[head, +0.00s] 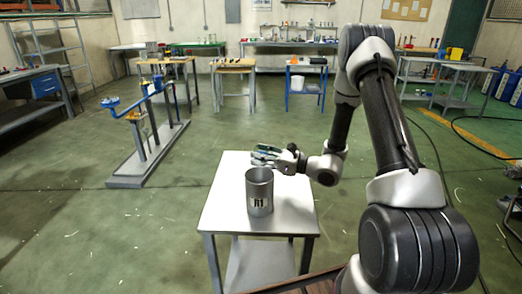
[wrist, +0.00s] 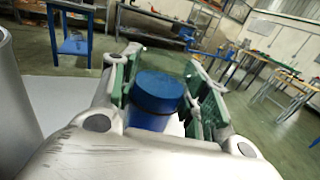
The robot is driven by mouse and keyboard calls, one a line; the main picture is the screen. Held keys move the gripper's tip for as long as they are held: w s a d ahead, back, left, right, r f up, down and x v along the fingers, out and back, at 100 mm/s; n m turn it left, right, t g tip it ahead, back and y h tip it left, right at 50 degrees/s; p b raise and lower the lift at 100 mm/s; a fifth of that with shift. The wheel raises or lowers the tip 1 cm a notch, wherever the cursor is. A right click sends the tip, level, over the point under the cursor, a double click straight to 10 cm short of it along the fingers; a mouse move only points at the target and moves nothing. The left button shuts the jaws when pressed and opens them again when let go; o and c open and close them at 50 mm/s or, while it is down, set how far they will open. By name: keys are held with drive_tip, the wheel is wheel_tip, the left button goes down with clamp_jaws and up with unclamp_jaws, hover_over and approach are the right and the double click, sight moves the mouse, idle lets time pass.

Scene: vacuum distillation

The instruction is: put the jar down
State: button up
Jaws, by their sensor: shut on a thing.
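A jar with a dark blue lid (wrist: 158,88) stands between the green-padded fingers of my gripper (wrist: 162,68) in the wrist view. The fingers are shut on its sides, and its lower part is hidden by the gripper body. In the head view my gripper (head: 268,155) is over the far part of the small white table (head: 222,207). The jar is hard to make out there, and I cannot tell whether its base touches the tabletop.
A grey metal cylinder marked with a label (head: 259,191) stands on the same table, nearer than my gripper; its side shows in the wrist view (wrist: 14,110). The left and right of the tabletop are bare. A blue-topped stand (head: 148,103) is on the floor at left.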

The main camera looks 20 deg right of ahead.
drive_tip(key=shift+f, duration=1.45)
drive_tip(key=shift+f, duration=0.1)
drive_tip(key=o, duration=1.3)
